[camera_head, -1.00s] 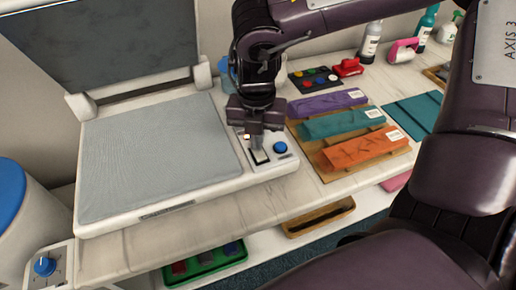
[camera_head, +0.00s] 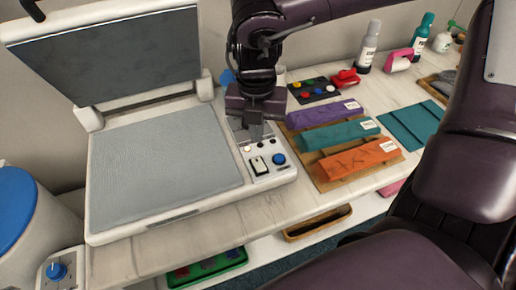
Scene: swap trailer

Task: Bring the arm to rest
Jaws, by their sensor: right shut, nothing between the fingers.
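My right arm comes in from the upper right, and its dark gripper (camera_head: 257,131) points down over the back of the press's control panel. The gripper is shut and empty. Its fingertips are behind the rocker switch (camera_head: 259,166) and look clear of it, though the height of the gap is hard to judge. A blue knob (camera_head: 279,159) sits to the right of the switch. My left gripper is not in view.
The press's raised lid (camera_head: 115,55) stands behind its grey pad (camera_head: 165,155). Folded purple, teal and orange cloths (camera_head: 360,157) lie on a wooden board to the right. Bottles (camera_head: 368,48) stand at the back. A blue-topped drum (camera_head: 12,210) is at the left.

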